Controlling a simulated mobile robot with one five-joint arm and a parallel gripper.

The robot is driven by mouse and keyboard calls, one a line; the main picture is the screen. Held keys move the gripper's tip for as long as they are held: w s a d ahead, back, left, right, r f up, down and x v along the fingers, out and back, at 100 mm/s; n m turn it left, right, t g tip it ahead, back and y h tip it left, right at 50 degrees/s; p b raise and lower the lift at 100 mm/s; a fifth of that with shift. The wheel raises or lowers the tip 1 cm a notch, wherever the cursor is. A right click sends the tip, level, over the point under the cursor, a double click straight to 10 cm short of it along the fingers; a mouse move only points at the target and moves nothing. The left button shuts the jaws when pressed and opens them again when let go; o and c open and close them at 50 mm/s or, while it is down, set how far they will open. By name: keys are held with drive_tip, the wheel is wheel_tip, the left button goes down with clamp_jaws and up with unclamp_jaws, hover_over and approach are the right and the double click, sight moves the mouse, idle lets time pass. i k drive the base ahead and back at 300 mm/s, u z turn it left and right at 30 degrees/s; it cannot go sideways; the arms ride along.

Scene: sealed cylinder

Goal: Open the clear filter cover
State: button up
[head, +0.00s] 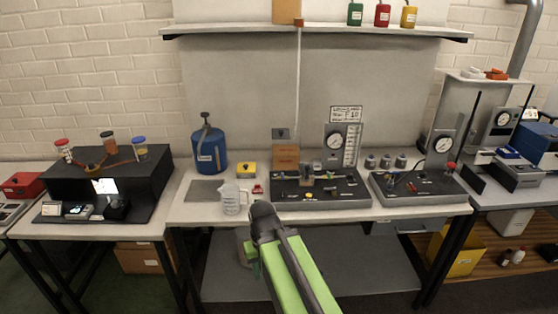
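I cannot pick out the clear filter cover for sure at this size. Small fittings crowd the dark panel (290,203) on the middle bench, with a dial gauge standing behind it. A second dark panel (420,206) with a gauge sits to its right. My green arm reaches up from the bottom, and its dark rounded joint is in front of the bench's front edge, below the first panel. My gripper's fingers do not show; they are hidden or out of frame.
A clear measuring jug (231,200) stands near the bench's front edge, with a blue tank (209,152) behind it. A shelf (230,29) hangs above. A black station (95,190) stands left.

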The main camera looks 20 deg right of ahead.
sight(301, 171)
drive_tip(key=u, duration=0.45)
drive_tip(key=i, duration=1.35)
drive_tip(key=z, duration=0.25)
